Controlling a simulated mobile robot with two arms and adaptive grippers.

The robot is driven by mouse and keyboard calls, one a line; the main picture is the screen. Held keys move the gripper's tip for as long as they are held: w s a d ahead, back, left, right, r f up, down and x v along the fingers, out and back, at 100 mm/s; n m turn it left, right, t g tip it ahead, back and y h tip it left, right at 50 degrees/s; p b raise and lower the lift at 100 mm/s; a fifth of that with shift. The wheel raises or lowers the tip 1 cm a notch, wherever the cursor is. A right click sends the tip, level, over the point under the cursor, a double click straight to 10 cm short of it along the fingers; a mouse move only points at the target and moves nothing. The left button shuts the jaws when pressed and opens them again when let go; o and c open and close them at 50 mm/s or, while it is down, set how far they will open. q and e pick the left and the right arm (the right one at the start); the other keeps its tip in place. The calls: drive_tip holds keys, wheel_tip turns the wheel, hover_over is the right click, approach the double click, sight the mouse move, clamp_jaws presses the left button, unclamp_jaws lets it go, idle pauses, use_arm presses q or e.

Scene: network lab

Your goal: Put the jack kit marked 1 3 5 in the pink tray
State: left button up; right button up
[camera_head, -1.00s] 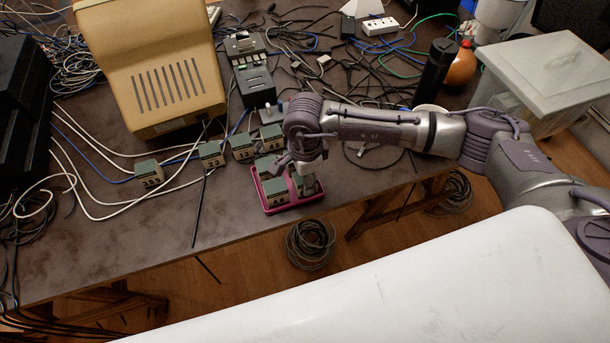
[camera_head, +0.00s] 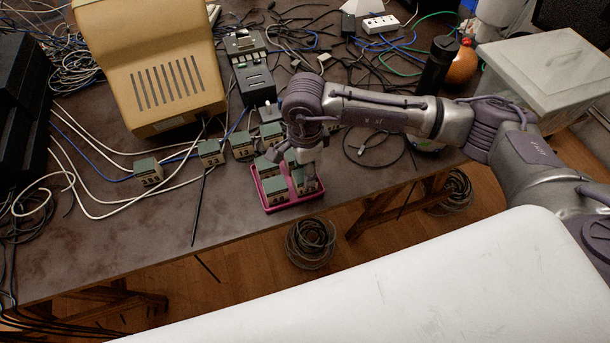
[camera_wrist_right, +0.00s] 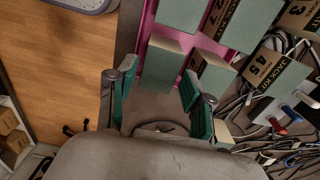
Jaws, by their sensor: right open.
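The pink tray (camera_head: 294,203) sits near the table's front edge and holds several green-and-tan jack kits. One kit (camera_head: 308,185) stands in its right part, just below my right gripper (camera_head: 303,165). Others stand in the left part, at the front (camera_head: 276,191) and back (camera_head: 265,167). In the right wrist view my right gripper (camera_wrist_right: 160,88) is open, its green-padded fingers apart, with a kit (camera_wrist_right: 161,66) just beyond the fingertips. The pink tray (camera_wrist_right: 147,25) shows around it. I cannot read a 1 3 5 mark on any kit. My left gripper is out of view.
More kits stand on the table left of and behind the tray, at the far left (camera_head: 148,171), middle (camera_head: 210,153) and nearer the tray (camera_head: 241,146). A beige monitor (camera_head: 155,70) and loose cables lie behind. A clear-lidded box (camera_head: 555,70) is at right.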

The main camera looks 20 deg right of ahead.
wheel_tip(320, 180, up, 8)
drive_tip(key=b, duration=0.1)
drive_tip(key=shift+r, duration=0.25)
drive_tip(key=shift+a, duration=0.1)
